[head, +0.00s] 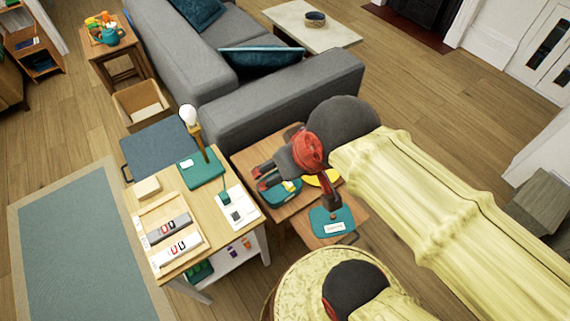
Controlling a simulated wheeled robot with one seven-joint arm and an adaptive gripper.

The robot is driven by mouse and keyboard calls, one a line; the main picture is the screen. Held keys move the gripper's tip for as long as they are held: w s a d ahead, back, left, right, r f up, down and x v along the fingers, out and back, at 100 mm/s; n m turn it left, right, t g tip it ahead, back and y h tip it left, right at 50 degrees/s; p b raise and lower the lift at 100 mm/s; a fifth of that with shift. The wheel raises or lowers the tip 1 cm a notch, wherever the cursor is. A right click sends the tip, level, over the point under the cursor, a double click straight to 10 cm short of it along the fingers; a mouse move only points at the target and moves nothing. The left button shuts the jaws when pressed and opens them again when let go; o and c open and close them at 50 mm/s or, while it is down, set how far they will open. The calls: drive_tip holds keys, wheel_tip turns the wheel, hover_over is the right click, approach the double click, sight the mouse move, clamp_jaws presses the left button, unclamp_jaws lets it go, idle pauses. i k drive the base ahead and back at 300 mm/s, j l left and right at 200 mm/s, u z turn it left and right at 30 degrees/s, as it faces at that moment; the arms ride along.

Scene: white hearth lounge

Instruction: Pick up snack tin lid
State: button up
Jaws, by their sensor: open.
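A flat teal piece with a white label (332,225), which looks like the snack tin lid, lies at the front of a low wooden table (298,210). The label is too small to read. A teal container (279,194) with something yellow and white in it sits further left on that table, partly under my gripper.
A light wooden desk (180,205) with teal and white items stands close on the left. A grey sofa (285,110) is behind. A round pale-yellow surface (300,280) is in front.

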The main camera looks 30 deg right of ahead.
sight(325, 223)
drive_tip(key=k+z, duration=0.25)
drive_tip(key=z, duration=0.2)
drive_tip(key=k+l+z, duration=0.2)
drive_tip(key=z, duration=0.2)
